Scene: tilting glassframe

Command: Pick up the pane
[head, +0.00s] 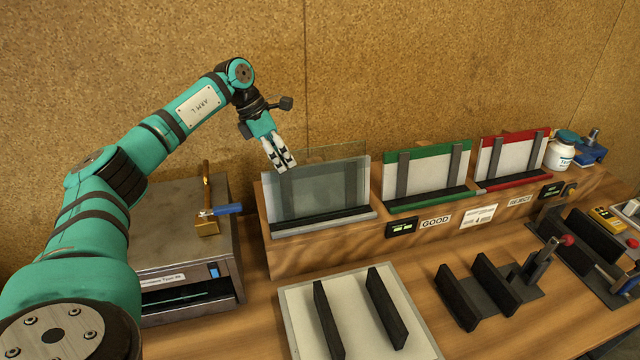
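The clear glass pane (335,152) stands nearly upright in the left rack (325,228) on the wooden shelf, in front of grey uprights. Its see-through edges are faint against the wall. My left gripper (283,168) points downward at the upper left corner of the pane. Its two pale fingers lie close to each other. I cannot tell whether they touch the pane or have glass between them. My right gripper is not in view.
To the right stand a green-topped rack (428,148) by a GOOD label and a red-topped rack (515,134) by a REJECT label. A metal box (180,245) stands at left. A pale board (350,305) with two black bars lies in front.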

